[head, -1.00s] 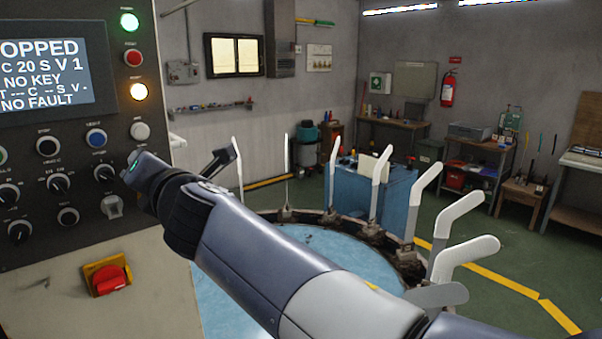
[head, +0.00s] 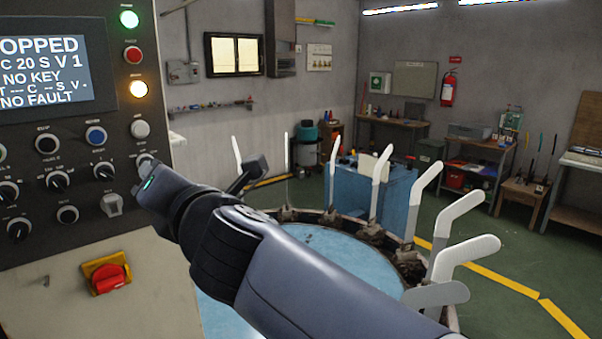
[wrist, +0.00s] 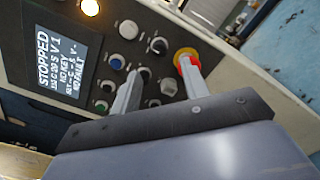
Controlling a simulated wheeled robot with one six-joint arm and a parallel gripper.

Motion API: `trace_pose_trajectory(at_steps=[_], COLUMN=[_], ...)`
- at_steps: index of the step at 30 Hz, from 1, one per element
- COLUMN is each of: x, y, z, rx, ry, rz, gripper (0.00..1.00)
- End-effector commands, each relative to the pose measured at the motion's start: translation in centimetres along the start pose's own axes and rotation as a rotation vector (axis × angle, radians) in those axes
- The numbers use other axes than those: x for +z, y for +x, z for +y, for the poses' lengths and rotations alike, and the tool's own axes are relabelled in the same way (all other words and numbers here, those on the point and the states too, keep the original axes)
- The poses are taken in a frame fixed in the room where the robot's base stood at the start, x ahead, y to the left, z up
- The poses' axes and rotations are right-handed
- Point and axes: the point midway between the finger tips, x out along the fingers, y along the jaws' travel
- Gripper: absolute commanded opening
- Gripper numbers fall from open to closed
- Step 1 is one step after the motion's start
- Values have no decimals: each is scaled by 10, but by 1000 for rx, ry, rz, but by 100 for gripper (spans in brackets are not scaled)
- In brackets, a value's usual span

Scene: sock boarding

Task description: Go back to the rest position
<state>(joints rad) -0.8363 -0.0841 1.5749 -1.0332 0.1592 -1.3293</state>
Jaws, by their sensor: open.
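My gripper (wrist: 158,72) shows in the wrist view with its two grey fingers spread apart and nothing between them. Beyond the fingers is the control panel (wrist: 138,28), tilted in that view. In the head view my arm runs from the lower right up to the left, and its wrist end stands in front of the panel's (head: 75,240) lower right edge. I cannot make out the fingertips in the head view. The screen (head: 45,70) reads "OPPED", "NO KEY" and "NO FAULT"; the wrist view shows "STOPPED". Whether the fingers touch the panel cannot be told.
A red emergency knob (head: 110,278) on a yellow base sits low on the panel; it also shows in the wrist view (wrist: 186,60). A round blue table (head: 330,250) ringed by upright white sock boards (head: 380,168) lies behind my arm. A blue cabinet (head: 350,195) stands beyond.

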Motion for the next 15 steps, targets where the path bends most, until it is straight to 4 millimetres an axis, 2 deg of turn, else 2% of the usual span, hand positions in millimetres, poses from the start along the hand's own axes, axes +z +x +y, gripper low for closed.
trace_pose_trajectory(at_steps=[15], x=[1], y=[82], z=[1], rx=[1], ry=[-6], rz=[0], gripper=[43])
